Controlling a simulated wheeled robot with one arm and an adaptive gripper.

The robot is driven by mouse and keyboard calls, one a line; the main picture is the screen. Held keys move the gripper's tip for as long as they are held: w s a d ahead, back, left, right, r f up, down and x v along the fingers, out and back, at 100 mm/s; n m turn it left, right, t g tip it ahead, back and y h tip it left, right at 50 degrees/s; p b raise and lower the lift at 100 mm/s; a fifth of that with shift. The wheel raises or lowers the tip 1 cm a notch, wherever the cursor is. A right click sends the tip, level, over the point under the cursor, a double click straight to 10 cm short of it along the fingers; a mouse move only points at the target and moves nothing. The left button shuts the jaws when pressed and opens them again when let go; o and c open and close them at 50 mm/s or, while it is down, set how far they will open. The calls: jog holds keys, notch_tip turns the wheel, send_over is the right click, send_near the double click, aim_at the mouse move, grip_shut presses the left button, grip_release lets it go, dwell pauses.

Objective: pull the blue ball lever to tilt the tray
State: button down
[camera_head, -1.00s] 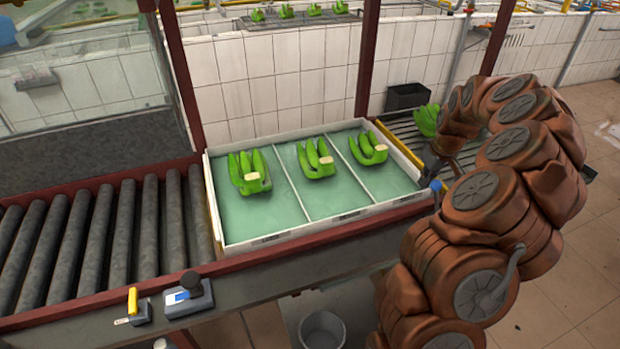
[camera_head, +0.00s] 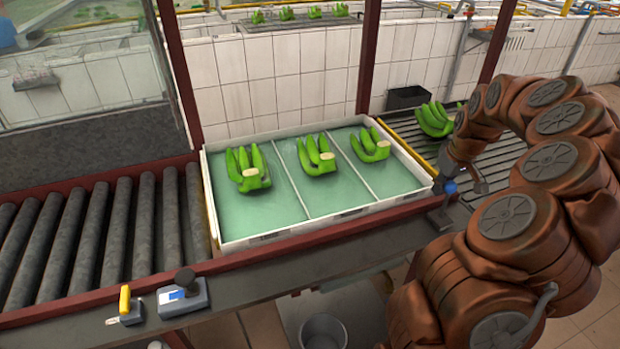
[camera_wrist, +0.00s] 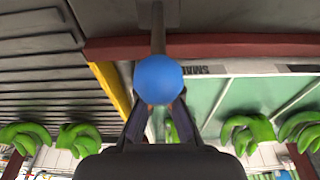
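The blue ball (camera_head: 450,187) of the lever is near the tray's front right corner. In the wrist view the blue ball (camera_wrist: 158,79) is large and central, with its dark rod running up behind it. My gripper (camera_head: 456,178) is at the ball. In the wrist view my gripper's two dark fingers (camera_wrist: 158,108) converge on the ball from both sides and look closed on it; the contact is partly hidden behind the ball. The white-rimmed tray (camera_head: 330,217) has a green floor and three compartments, each with a green banana bunch (camera_head: 250,168). Its right end looks slightly raised.
A roller conveyor (camera_head: 95,235) lies left of the tray. Another rack on the right carries a banana bunch (camera_head: 435,119). A joystick box (camera_head: 185,297) and a yellow-handled switch (camera_head: 126,303) sit on the front beam. A bucket (camera_head: 323,332) stands below. Red posts rise behind the tray.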

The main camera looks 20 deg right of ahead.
aim_at(449, 194)
jog(key=shift+s+f+b, duration=0.2)
jog(key=shift+s+b, duration=1)
jog(key=shift+s, duration=0.5)
jog(key=shift+s+r+b, duration=0.15)
jog(key=shift+s+b, duration=0.25)
jog(key=shift+s, duration=0.2)
jog(key=shift+w, duration=0.65)
jog(key=shift+r+p, duration=1.55)
jog(key=shift+r, duration=3.5)
